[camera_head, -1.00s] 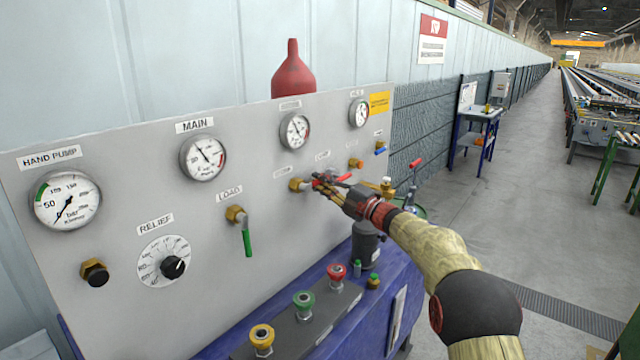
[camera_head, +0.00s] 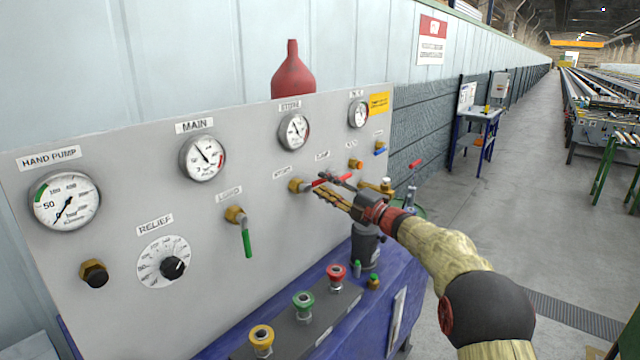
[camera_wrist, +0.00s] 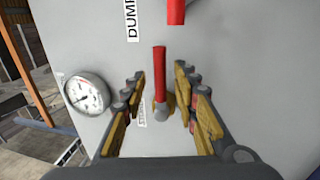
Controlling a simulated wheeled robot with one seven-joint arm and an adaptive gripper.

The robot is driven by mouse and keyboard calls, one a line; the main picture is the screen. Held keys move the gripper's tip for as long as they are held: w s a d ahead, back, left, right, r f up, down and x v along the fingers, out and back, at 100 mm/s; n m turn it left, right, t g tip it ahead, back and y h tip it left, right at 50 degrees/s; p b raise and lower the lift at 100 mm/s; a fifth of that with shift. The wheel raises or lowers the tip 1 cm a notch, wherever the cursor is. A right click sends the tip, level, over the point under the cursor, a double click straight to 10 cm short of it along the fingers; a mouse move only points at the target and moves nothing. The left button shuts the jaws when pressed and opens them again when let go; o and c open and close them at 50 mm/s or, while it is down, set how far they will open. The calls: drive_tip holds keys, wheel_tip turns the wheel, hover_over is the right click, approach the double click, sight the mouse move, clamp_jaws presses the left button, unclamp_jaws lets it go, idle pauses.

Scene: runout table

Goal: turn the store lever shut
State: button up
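The store lever (camera_wrist: 159,72) is a red handle on a brass valve (camera_head: 298,186) in the grey panel. In the head view it lies about level, pointing right from its valve. In the wrist view the "STORE" label (camera_wrist: 142,111) is beside its pivot. My gripper (camera_head: 324,186) is open in front of the panel at this lever. In the wrist view its fingers (camera_wrist: 160,76) stand on either side of the red handle, with gaps to both. In the head view the fingers partly hide the handle.
Another red lever (camera_wrist: 176,10) is close, near the "DUMP" label (camera_wrist: 132,18). A green load lever (camera_head: 247,243) hangs down at left. Gauges (camera_head: 203,158) line the panel above. Coloured knobs (camera_head: 303,302) stand on the blue bench below. The aisle at right is clear.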

drive_tip(key=v, duration=0.9)
drive_tip(key=shift+s+d, duration=0.15)
drive_tip(key=shift+s, duration=0.05)
